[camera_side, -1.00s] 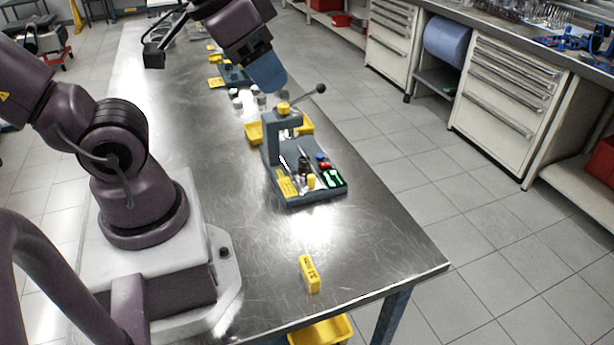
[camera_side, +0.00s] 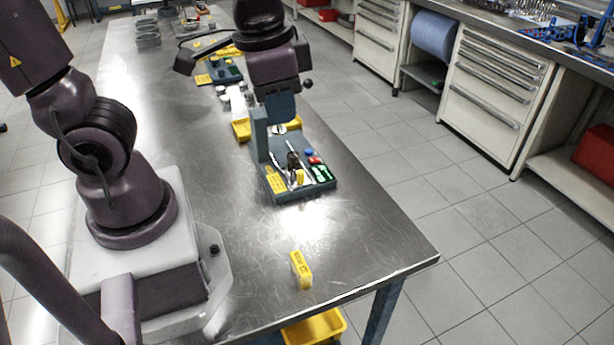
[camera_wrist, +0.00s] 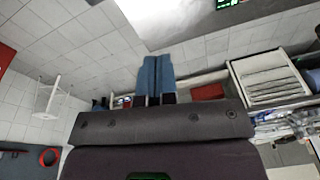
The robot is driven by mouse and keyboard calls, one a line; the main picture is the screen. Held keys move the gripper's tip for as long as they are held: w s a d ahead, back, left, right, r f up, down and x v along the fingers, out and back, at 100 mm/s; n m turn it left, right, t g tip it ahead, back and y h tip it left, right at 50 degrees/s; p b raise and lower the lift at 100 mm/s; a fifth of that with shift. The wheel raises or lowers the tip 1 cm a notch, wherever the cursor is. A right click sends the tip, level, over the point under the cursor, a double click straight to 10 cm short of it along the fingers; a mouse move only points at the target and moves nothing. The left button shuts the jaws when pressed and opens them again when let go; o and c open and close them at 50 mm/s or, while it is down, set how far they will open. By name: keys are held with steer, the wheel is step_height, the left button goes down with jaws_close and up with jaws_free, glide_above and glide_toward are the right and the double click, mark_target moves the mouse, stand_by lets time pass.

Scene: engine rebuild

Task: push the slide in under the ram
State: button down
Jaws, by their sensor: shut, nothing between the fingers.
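The small grey press (camera_side: 257,137) stands on the steel bench, its upright column on the left of a grey base (camera_side: 290,197). My gripper (camera_side: 281,112) is in front of the press head in the side view, with its blue fingers pointing down, shut and empty. It hides the ram and most of the lever; only the lever's black ball (camera_side: 308,84) shows. A small pale metal piece (camera_side: 278,129) shows just below the fingertips; I cannot tell if it is the slide, or whether the fingers touch it. The blue fingers (camera_wrist: 156,75) are together in the wrist view.
Small yellow, red, blue and green parts (camera_side: 322,173) lie on the front of the base.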

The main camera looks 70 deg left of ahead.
steer(key=w+d+f+m+g+y, duration=0.2)
steer(key=w+f+m+g+y, duration=0.15)
steer(key=f, duration=0.55)
steer(key=m+y, duration=0.8)
steer(key=m, duration=0.3)
glide_toward(303, 177)
steer(key=shift+n, duration=0.25)
steer(key=a+f, duration=0.2)
steer(key=f, duration=0.1)
steer(key=shift+s+a+f, duration=0.2)
steer(key=shift+a+f, duration=0.05)
steer(key=shift+f, duration=0.05)
steer(key=shift+s+a, duration=0.2)
steer(key=shift+a, duration=1.5)
